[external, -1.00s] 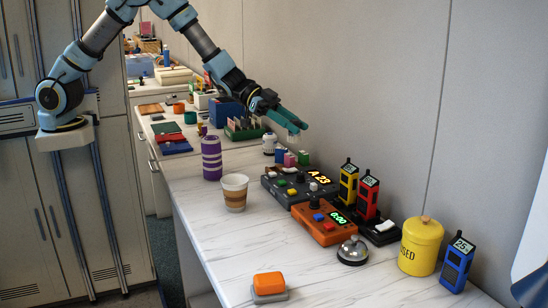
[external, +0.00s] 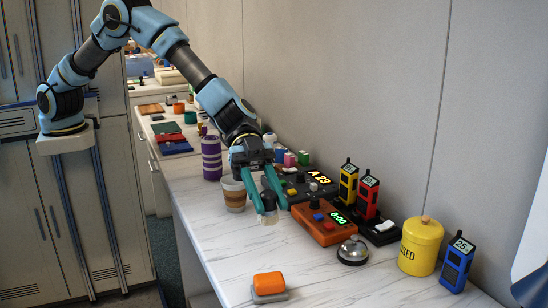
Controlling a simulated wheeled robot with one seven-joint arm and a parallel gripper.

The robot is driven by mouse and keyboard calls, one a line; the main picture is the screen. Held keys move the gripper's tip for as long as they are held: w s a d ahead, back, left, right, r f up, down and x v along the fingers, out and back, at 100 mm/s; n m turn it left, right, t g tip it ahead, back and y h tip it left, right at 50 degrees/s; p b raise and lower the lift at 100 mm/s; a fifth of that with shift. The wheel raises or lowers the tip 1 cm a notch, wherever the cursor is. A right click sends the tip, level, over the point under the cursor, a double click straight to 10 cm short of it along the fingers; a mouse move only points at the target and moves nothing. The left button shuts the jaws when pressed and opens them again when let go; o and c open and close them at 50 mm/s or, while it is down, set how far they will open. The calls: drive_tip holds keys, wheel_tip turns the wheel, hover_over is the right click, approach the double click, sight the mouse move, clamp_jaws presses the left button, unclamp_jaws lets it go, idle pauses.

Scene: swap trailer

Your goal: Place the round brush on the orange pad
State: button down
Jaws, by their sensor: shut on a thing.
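My gripper (external: 267,211) points down over the white counter, just right of the paper coffee cup. It is shut on the round brush (external: 268,216), which has a dark top and a pale lower end. Whether the pale end touches the counter is hard to tell. A flat orange-brown pad (external: 151,108) lies at the far left end of the counters, well behind the gripper, near green, red and blue flat pieces. It looks bare. An orange block on a grey base (external: 268,283) stands at the near edge.
The coffee cup (external: 233,195) and a purple striped tumbler (external: 211,158) stand left of my gripper. An orange device (external: 322,225), a bell (external: 352,251) and a yellow canister (external: 420,246) stand to the right. The near counter is clear around the orange block.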

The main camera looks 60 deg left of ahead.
sight(269, 277)
wheel_tip(269, 277, down, 13)
drive_tip(key=shift+p, duration=1.1)
drive_tip(key=shift+f, duration=0.15)
drive_tip(key=c, duration=0.5)
unclamp_jaws()
